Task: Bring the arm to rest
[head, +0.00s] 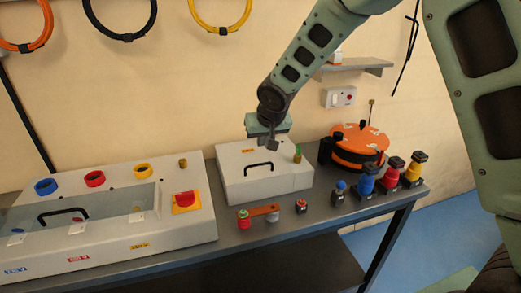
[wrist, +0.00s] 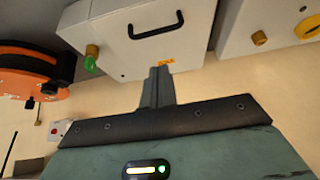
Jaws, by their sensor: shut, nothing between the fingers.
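My gripper (head: 273,143) hangs at the end of my green arm, above the back part of a white box (head: 240,185) with a black handle. Its fingers are together and hold nothing. In the wrist view my gripper (wrist: 158,75) points toward the same white box (wrist: 110,35), and the fingers show as one closed dark piece. I cannot tell the exact gap between the fingertips and the box.
A long white panel (head: 125,245) with coloured rings stands at left. An orange reel (head: 360,140) and several coloured knobbed pieces (head: 365,180) stand at right. A copper bar piece (head: 264,210) lies near the front edge of the dark bench (head: 320,215). A shelf (head: 355,66) is on the wall.

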